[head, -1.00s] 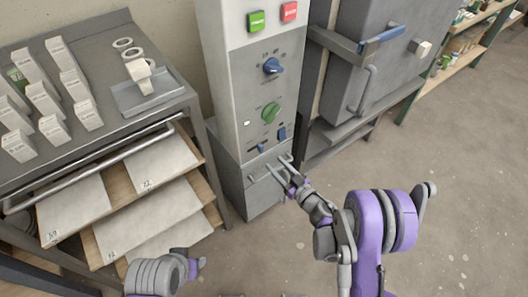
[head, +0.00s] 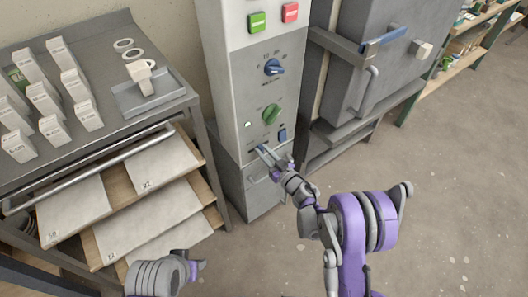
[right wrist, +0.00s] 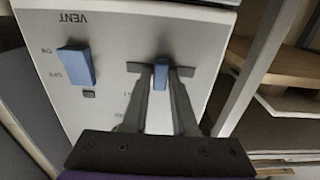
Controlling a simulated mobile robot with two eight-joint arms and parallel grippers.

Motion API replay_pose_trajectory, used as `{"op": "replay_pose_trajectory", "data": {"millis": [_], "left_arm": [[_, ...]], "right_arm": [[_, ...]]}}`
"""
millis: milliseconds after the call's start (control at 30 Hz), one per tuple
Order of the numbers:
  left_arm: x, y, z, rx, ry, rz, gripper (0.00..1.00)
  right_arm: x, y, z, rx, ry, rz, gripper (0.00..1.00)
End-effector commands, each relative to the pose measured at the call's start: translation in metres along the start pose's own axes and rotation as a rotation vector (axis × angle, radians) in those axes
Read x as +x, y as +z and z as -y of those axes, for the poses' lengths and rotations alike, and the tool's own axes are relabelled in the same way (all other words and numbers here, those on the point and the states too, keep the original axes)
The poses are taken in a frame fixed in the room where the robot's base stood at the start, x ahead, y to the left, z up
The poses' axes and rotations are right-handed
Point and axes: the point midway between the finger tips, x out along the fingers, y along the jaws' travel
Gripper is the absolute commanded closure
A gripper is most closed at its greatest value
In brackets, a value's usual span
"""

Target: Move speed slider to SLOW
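The grey control panel (head: 240,100) stands in the middle of the head view. Its speed slider is low on the panel, at my right gripper (head: 268,153), which largely hides it there. In the right wrist view, the slider's small blue knob (right wrist: 160,77) sits near the middle of a short dark slot (right wrist: 187,71). My right gripper's fingers (right wrist: 161,85) lie on either side of the knob, close against it, with no clear gap. The SLOW label cannot be read. My left gripper (head: 199,268) hangs at the bottom left, away from the panel; its fingers are unclear.
A blue VENT switch (right wrist: 76,65) is beside the slider. A green knob (head: 271,113) and a blue knob (head: 274,67) are above it. A shelf rack with boards (head: 150,215) stands left, a grey kiln (head: 365,70) right. The floor at right is clear.

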Motion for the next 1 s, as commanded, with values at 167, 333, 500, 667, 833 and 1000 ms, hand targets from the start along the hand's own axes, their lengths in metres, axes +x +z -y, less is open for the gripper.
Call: {"op": "replay_pose_trajectory", "data": {"millis": [167, 333, 500, 667, 833, 1000], "left_arm": [[0.0000, 0.0000, 0.0000, 0.000, 0.000, 0.000, 0.50], [0.0000, 0.0000, 0.0000, 0.000, 0.000, 0.000, 0.50], [0.0000, 0.0000, 0.0000, 0.000, 0.000, 0.000, 0.50], [0.0000, 0.0000, 0.0000, 0.000, 0.000, 0.000, 0.50], [0.0000, 0.0000, 0.0000, 0.000, 0.000, 0.000, 0.50], [0.0000, 0.0000, 0.0000, 0.000, 0.000, 0.000, 0.50]], "right_arm": [[-0.0002, 0.0000, 0.0000, 0.000, 0.000, 0.000, 1.00], [-0.0002, 0.0000, -0.0001, 0.000, 0.000, 0.000, 1.00], [-0.0003, 0.0000, -0.0001, 0.000, 0.000, 0.000, 1.00], [-0.0003, 0.0000, -0.0001, 0.000, 0.000, 0.000, 1.00], [-0.0003, 0.0000, -0.0001, 0.000, 0.000, 0.000, 1.00], [-0.0003, 0.0000, -0.0001, 0.000, 0.000, 0.000, 1.00]]}}
